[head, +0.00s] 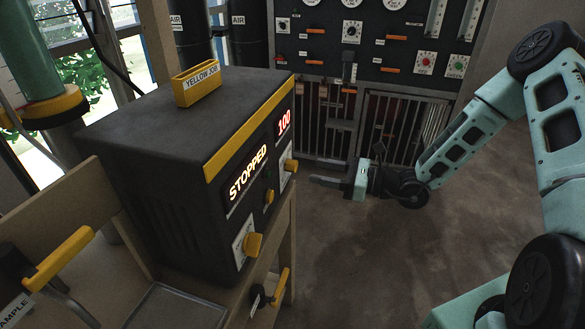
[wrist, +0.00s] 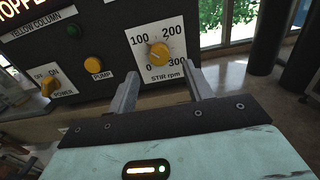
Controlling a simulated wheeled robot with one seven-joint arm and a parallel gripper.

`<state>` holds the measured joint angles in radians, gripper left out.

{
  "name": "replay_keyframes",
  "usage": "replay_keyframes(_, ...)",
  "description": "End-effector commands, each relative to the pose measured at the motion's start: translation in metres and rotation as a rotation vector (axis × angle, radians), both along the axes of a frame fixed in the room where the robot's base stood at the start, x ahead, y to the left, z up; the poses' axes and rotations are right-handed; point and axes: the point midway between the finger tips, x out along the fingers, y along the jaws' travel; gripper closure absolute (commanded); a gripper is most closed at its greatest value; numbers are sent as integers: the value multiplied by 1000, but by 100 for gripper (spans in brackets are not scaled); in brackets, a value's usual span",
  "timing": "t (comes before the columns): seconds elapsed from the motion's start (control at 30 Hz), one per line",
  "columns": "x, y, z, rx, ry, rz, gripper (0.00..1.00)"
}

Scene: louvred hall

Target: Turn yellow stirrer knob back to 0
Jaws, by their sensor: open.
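The yellow stirrer knob (wrist: 158,52) is on a white dial plate marked 0, 100, 200, 300 and STIR rpm. Its pointer is turned up and left, toward the 100 mark. In the head view the knob (head: 291,165) is on the front of the dark box (head: 170,125), whose displays read STOPPED and 100. My gripper (head: 318,177) is open and empty, a short way in front of the knob. In the wrist view my fingers (wrist: 163,76) point at the dial, one on each side below the knob, not touching it.
A yellow pump button (wrist: 92,63) and a yellow power knob (wrist: 47,88) sit left of the dial. A yellow-handled valve (head: 281,285) is below the box. A gauge panel (head: 370,45) stands behind. The floor (head: 370,260) right of the box is clear.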

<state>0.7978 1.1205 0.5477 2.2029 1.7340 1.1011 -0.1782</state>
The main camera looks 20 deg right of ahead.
Motion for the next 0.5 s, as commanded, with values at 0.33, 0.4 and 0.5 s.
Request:
replay_keyframes(0.33,27,39,-2,-1,-2,3,49)
replay_keyframes(0.4,33,47,-3,-1,-2,3,49)
replay_keyframes(0.5,34,47,0,-1,1,0,49)
